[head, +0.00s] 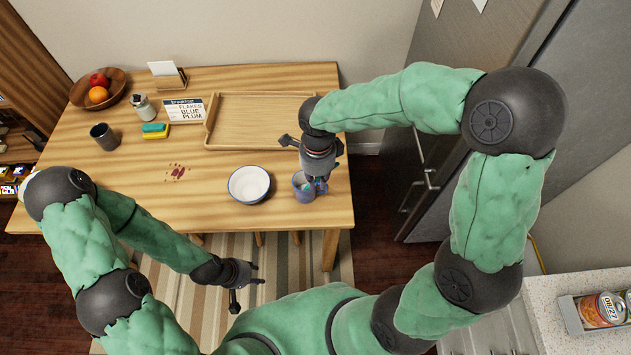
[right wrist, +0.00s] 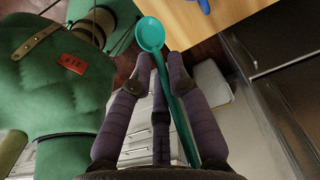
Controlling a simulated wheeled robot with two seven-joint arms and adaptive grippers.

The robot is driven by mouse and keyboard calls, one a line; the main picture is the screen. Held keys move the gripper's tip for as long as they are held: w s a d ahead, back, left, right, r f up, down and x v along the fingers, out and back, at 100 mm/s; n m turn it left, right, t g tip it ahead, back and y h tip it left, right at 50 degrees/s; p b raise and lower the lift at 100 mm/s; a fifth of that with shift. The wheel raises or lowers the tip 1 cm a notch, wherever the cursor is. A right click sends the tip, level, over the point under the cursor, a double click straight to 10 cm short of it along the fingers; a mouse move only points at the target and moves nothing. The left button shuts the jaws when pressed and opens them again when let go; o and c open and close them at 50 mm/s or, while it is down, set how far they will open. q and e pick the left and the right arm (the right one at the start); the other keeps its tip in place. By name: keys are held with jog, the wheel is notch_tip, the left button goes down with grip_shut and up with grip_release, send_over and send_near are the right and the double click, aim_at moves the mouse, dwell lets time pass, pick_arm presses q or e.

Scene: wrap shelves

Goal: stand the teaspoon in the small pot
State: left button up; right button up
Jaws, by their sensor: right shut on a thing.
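The teal teaspoon (right wrist: 150,36) is held in my right gripper (right wrist: 160,65) in the right wrist view. Its bowl sticks out past the fingertips and its handle runs back between the fingers. My left gripper (head: 246,280) is open and empty, low in front of the table.
A wooden tray (head: 257,145) lies behind. A dark cup (head: 104,137), a sponge (head: 155,131), a jar (head: 144,107), a sign (head: 184,110) and a fruit bowl (head: 77,97) are further left. A fridge (head: 450,110) stands right.

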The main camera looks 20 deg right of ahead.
jog(key=w+d+f+b, duration=0.1)
jog(key=w+f+b, duration=0.1)
jog(key=w+f, duration=0.3)
notch_tip(320, 180, down, 4)
jog(key=shift+d+f, duration=0.1)
jog(key=shift+d, duration=0.05)
jog(key=shift+f+b, duration=0.35)
jog(key=shift+b, duration=0.2)
jog(key=shift+s+f+b, duration=0.1)
jog(key=shift+f+b, duration=0.1)
jog(key=shift+b, duration=0.1)
jog(key=o, duration=0.8)
